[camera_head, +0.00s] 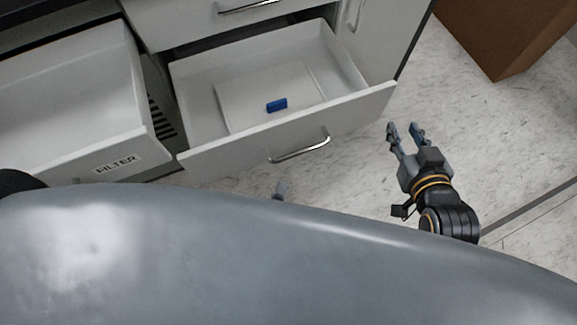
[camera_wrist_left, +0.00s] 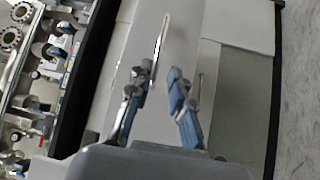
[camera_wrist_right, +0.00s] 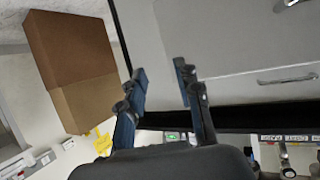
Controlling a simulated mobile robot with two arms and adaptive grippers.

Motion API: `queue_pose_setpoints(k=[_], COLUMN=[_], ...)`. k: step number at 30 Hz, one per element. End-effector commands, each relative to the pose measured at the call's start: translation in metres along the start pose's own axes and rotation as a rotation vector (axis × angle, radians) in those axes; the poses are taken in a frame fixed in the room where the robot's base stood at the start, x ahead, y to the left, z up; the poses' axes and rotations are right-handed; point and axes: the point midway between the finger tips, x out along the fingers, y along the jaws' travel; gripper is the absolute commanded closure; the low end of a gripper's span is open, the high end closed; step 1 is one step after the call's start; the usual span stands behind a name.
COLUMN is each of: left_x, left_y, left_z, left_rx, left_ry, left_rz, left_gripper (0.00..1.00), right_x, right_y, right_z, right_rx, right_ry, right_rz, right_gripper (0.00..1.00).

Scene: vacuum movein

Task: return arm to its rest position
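My right gripper (camera_head: 404,129) is in the head view, to the right of the open drawer's front and above the pale floor. Its two fingers are apart with nothing between them; the right wrist view also shows the gripper (camera_wrist_right: 161,70) open and empty. Of my left gripper (camera_head: 280,189), only a small tip shows in the head view, below the drawer handle; my grey body hides the rest. In the left wrist view the left gripper (camera_wrist_left: 160,73) has its fingers apart and empty, before a pale cabinet surface.
An open white drawer (camera_head: 345,107) holds a small blue block (camera_head: 277,105) on a pale flat piece. A second open compartment marked FILTER (camera_head: 60,160) is at the left. A brown box (camera_head: 500,35) stands at the upper right. The floor beside my right gripper is clear.

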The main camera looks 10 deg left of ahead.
Motion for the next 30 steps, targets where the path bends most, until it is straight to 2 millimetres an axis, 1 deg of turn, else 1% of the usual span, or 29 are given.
queue_pose_setpoints(k=[1,3,6,25,28,29,30], left_x=[-0.007,-0.014,-0.019,-0.019,-0.016,-0.015,-0.014], left_y=[-0.001,-0.001,-0.001,0.0,-0.005,-0.008,-0.015], left_z=[0.0,0.0,0.0,0.0,0.004,0.005,0.007], left_rx=[0.001,0.002,0.001,0.007,0.065,0.096,0.15], left_ry=[-0.002,-0.002,-0.001,-0.004,-0.038,-0.057,-0.089], left_rz=[-0.003,-0.002,-0.001,-0.002,-0.026,-0.038,-0.062], left_gripper=[0.8,0.8,0.8,0.8,0.8,0.8,0.8], right_x=[0.0,0.0,0.0,0.0,0.007,0.011,0.017], right_y=[0.0,0.0,0.0,0.0,0.0,0.0,0.001], right_z=[0.0,0.0,0.0,0.0,0.008,0.013,0.023], right_rx=[0.0,0.0,0.0,0.0,0.0,0.0,0.0], right_ry=[0.0,0.0,0.0,-0.003,-0.038,-0.057,-0.09], right_rz=[0.0,0.0,0.0,0.0,0.0,0.0,0.0], right_gripper=[0.67,0.67,0.67,0.67,0.67,0.67,0.67])
